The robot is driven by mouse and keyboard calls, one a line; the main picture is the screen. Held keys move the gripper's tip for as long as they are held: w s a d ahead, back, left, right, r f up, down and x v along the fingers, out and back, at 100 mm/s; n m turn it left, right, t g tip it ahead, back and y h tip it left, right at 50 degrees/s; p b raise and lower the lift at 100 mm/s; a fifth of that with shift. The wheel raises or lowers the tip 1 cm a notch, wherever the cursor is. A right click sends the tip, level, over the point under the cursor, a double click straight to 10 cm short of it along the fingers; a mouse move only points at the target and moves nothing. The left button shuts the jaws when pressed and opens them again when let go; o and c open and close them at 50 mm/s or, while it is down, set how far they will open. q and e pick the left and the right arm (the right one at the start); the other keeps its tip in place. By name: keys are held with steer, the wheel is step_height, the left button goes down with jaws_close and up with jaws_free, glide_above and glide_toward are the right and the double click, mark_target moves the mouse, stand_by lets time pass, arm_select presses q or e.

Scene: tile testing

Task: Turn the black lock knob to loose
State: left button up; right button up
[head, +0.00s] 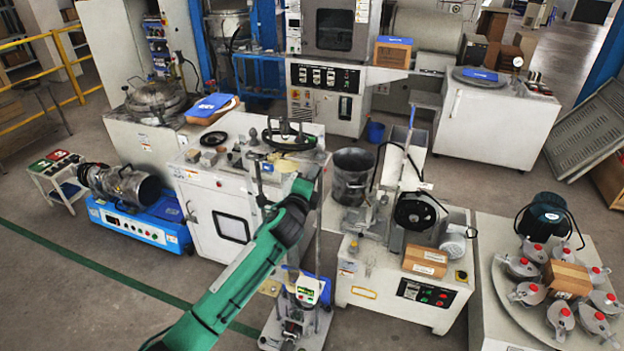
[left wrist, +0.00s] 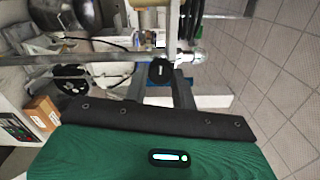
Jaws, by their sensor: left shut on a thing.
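A black round lock knob (left wrist: 160,71) shows in the middle of the left wrist view, at a grey metal post and crossbar (left wrist: 100,59). My left gripper (left wrist: 161,82) is at the knob, its dark fingers reaching up to it from the green hand. It is shut on the knob; the exact contact of the fingers is small and dark. In the head view my green left arm reaches up to the slim upright post (head: 258,175) of a floor stand (head: 297,325). The knob and fingertips cannot be made out there. My right gripper is not in view.
A white cabinet with a handwheel (head: 288,138) stands just behind the arm. To the right is a machine with a black wheel (head: 415,210) and a cardboard box (head: 425,261). A black bucket (head: 352,175) stands between them. Floor is open at the left front.

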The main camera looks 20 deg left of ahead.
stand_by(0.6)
arm_select(q)
steer(key=o, duration=1)
steer(key=s+b, duration=0.1)
steer(key=s, duration=0.3)
steer(key=s+b, duration=0.1)
steer(key=s, duration=0.4)
steer(key=s+b, duration=0.1)
steer(key=s, duration=0.3)
steer(key=shift+s+a+f, duration=0.25)
steer(key=shift+s, duration=0.15)
steer(key=shift+f, duration=0.1)
